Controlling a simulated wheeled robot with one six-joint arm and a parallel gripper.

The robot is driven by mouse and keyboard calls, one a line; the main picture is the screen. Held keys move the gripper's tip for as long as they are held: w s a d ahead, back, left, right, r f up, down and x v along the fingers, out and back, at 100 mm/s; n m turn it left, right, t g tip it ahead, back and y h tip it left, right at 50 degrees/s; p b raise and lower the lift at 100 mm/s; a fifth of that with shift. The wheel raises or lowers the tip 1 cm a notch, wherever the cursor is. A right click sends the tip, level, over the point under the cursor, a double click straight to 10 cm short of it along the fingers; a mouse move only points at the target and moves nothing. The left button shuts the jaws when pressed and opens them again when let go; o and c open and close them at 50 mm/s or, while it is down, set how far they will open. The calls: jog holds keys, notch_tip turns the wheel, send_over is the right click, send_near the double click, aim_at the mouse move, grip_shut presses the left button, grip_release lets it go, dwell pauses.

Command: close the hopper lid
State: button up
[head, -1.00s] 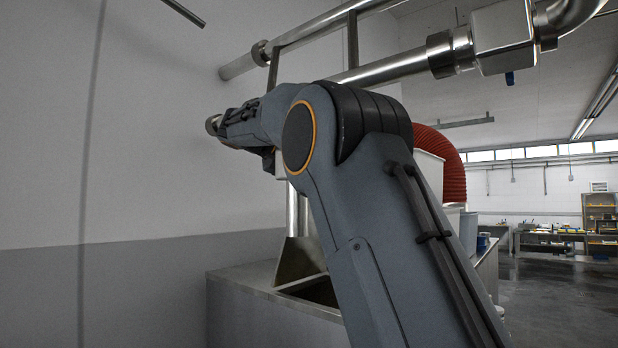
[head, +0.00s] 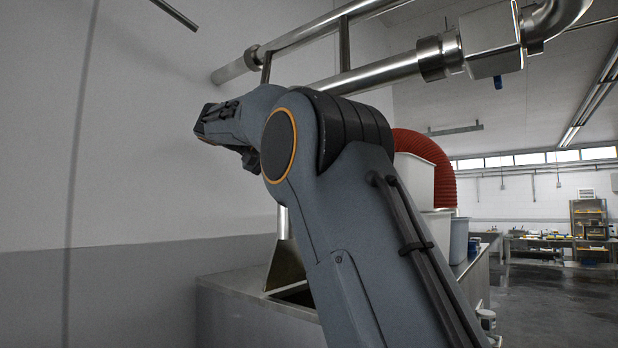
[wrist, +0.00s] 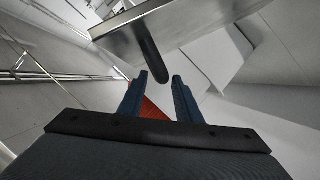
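In the wrist view a flat metal panel (wrist: 185,22), which looks like the hopper lid, carries a dark rounded handle (wrist: 150,55). My gripper (wrist: 161,75) is open, its two fingers apart with nothing held. The handle's end lies just ahead of the fingertips, near the gap; I cannot tell whether it touches them. In the head view my arm hides the gripper, and the lid cannot be made out for sure. A sloped steel piece (head: 284,264) stands by a dark opening (head: 299,296) in the steel housing top (head: 228,281), partly behind my arm.
Steel pipes (head: 385,73) run overhead, close above my arm. A thick red hose (head: 428,165) and pale bins (head: 459,238) stand behind my arm. A plain wall (head: 135,140) is on the left. Open floor (head: 545,305) lies to the right.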

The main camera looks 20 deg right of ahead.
jog(key=shift+b+v, duration=0.5)
jog(key=shift+v, duration=1.7)
jog(key=shift+c, duration=0.9)
jog(key=w+a+r+n, duration=0.1)
jog(key=a, duration=0.1)
jog(key=w+a+n+h+p, duration=0.1)
jog(key=a+n, duration=0.1)
jog(key=a, duration=0.1)
jog(key=w+a+r+n+t+h+p, duration=0.1)
jog(key=a, duration=0.1)
jog(key=shift+a+r, duration=0.3)
grip_shut()
jog(key=d+f+p, duration=0.3)
jog(key=d+p, duration=0.3)
jog(key=d, duration=0.5)
jog(key=shift+s+f, duration=0.2)
jog(key=shift+s, duration=0.05)
